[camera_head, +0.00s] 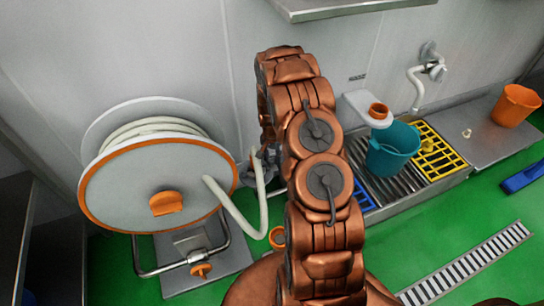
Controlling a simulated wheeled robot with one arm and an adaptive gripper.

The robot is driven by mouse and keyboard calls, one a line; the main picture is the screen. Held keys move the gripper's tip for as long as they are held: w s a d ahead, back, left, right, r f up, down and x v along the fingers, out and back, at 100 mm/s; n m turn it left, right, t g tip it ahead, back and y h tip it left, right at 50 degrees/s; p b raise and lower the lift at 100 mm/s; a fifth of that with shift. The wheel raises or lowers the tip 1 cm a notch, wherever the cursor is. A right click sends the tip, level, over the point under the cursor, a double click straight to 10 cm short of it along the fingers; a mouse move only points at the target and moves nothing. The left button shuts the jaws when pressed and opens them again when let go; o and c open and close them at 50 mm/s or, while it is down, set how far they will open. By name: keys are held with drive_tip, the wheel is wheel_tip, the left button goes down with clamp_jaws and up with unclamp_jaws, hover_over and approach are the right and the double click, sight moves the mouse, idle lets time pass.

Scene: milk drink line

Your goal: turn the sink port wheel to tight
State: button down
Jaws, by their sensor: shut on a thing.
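My copper arm rises through the middle of the view and bends down towards the wall. My gripper (268,158) shows only partly, as dark grey parts left of the arm by the wall. It is shut on the sink port wheel, which is mostly hidden by my arm and gripper. Grey metal of the port (246,174) shows beside it. The end of a pale hose (262,200) comes up to this spot. How far the wheel is turned cannot be seen.
A hose reel (120,180) with an orange rim stands close on the left. A teal bucket (392,150) sits at the drain sink, beside a yellow grate (440,155). An orange bucket (514,105) stands at the right. Green floor lies open at the lower right, around a drain grate (465,270).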

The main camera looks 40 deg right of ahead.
sight(272, 158)
idle(0.3)
drive_tip(key=c, duration=0.8)
unclamp_jaws()
drive_tip(key=shift+r, duration=0.15)
drive_tip(key=shift+r, duration=3.6)
drive_tip(key=shift+s+d, duration=0.1)
drive_tip(key=shift+s, duration=0.05)
